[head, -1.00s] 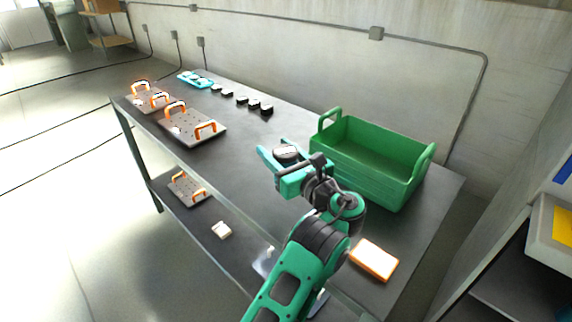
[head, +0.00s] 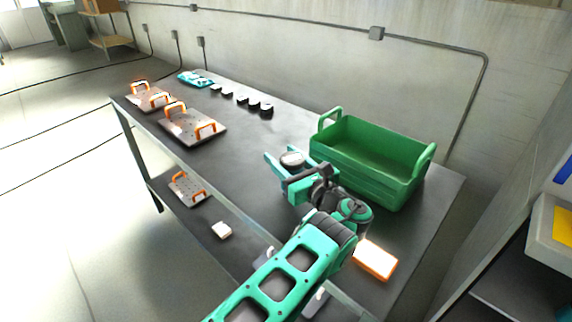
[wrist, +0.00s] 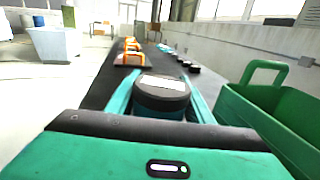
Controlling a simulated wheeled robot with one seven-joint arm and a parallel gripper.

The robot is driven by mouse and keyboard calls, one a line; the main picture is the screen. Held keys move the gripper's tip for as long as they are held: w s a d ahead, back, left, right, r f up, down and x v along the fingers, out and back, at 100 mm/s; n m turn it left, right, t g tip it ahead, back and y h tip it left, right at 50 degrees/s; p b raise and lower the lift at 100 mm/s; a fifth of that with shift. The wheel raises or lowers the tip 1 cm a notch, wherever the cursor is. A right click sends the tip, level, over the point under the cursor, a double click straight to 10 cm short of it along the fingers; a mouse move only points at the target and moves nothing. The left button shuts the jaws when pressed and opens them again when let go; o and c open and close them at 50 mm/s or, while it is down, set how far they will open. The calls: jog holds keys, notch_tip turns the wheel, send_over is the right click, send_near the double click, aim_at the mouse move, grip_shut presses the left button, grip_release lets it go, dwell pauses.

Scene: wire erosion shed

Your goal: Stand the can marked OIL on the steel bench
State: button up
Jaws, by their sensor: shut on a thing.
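My gripper (head: 280,164) is over the dark bench (head: 240,145), just left of the green crate. It is shut on a dark round can (head: 292,159), whose pale top faces up in the head view. In the wrist view the can (wrist: 161,95) sits upright between the two teal fingers, with a white patch on its lid. No OIL marking is legible. I cannot tell whether its base touches the bench.
A green crate (head: 367,180) stands right of my gripper. An orange-edged block (head: 374,260) lies near the front right. Plates with orange handles (head: 192,124), several small black pieces (head: 254,104) and a blue tray (head: 194,79) lie at the far end. The bench middle is clear.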

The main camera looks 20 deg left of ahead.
jog(key=shift+w+d+f, duration=0.1)
jog(key=shift+f, duration=0.85)
jog(key=shift+f, duration=0.1)
jog(key=o, duration=1.2)
jog(key=shift+f, duration=0.1)
jog(key=shift+s, duration=0.25)
jog(key=v, duration=1.1)
jog(key=shift+s+d, duration=0.15)
jog(key=shift+d, duration=0.15)
